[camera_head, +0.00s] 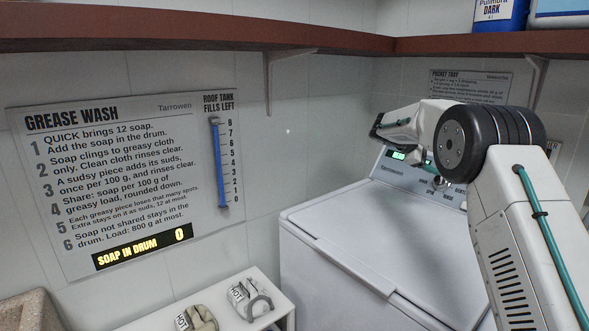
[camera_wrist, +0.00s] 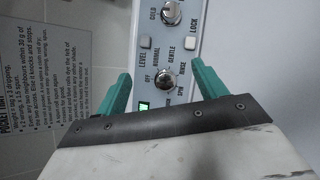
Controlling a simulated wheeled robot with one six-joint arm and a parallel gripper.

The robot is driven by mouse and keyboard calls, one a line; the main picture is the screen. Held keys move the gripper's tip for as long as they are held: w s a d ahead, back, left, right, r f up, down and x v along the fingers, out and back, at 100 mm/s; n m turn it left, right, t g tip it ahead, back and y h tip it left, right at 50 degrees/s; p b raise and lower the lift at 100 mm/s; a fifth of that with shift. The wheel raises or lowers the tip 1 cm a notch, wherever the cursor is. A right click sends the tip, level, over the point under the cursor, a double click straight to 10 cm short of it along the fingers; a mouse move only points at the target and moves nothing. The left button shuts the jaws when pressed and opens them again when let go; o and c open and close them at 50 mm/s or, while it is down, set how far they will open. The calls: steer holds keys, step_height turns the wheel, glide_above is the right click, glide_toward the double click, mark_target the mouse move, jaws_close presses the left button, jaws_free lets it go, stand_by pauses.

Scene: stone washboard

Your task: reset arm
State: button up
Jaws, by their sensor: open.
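My arm reaches in from the right in the head view, bent over the white washing machine (camera_head: 345,255). In the wrist view my gripper (camera_wrist: 162,85) has two green fingers spread apart with nothing between them. It faces the machine's control panel (camera_wrist: 160,45), and a silver knob (camera_wrist: 165,80) shows between the fingertips. I cannot tell how far the fingertips are from the panel. In the head view the panel (camera_head: 400,170) is partly hidden by my arm, and a small green display (camera_head: 398,155) is lit on it.
A brown shelf (camera_head: 200,30) runs along the walls above, with a blue container (camera_head: 500,14) at the right. A grease wash board (camera_head: 120,175) hangs at left, reading 0 soap in drum.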

steer(key=s+a+r+m+y, duration=0.2)
steer(key=s+a+r, duration=0.1)
steer(key=s, duration=0.7)
steer(key=s+a+r+m+y, duration=0.1)
steer(key=s+a+r+y, duration=0.15)
steer(key=s, duration=0.85)
steer(key=s+a+r+m+y, duration=0.2)
steer(key=s+a+r, duration=0.1)
steer(key=s, duration=0.7)
steer(key=s+a+f+m+y, duration=0.1)
steer(key=s+a+f+y, duration=0.1)
steer(key=s, duration=0.7)
steer(key=s+a+f+m+y, duration=0.1)
steer(key=s+a+f, duration=0.4)
steer(key=s, duration=0.5)
steer(key=s+a+f+m+y, duration=0.1)
steer(key=s+a+f+y, duration=0.1)
steer(key=s, duration=0.7)
step_height(320, 180, down, 2)
steer(key=shift+s+a+f+m+y, duration=0.2)
steer(key=shift+s+a+m+y, duration=0.15)
steer(key=shift+a, duration=0.35)
